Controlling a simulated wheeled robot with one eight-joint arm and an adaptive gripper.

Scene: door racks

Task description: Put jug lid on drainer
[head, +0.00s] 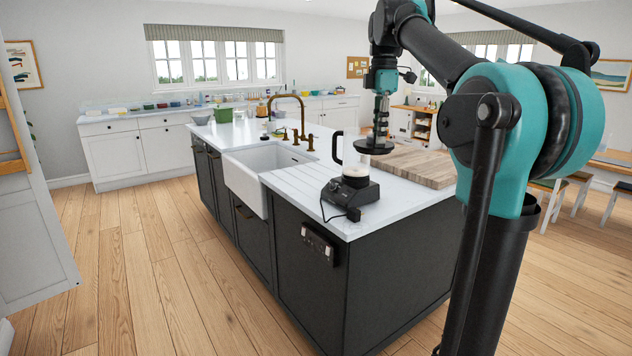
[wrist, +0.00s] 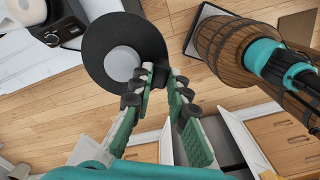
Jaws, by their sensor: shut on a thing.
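The jug lid (head: 376,147) is a black disc; in the wrist view the lid (wrist: 98,68) shows a pale grey round centre. My gripper (head: 382,122) points down and is shut on the lid, holding it above the island worktop. In the wrist view the fingertips (wrist: 163,76) are at the lid's rim. The jug (head: 355,166), pale with a black handle, stands upright on a black base (head: 350,192), just below and left of the lid. The drainer (head: 287,179) appears as a grooved worktop area beside the sink, left of the jug, with nothing on it.
A white sink (head: 245,178) with a tall brass tap (head: 302,118) lies left of the drainer. A wooden board (head: 415,167) lies right of the jug.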

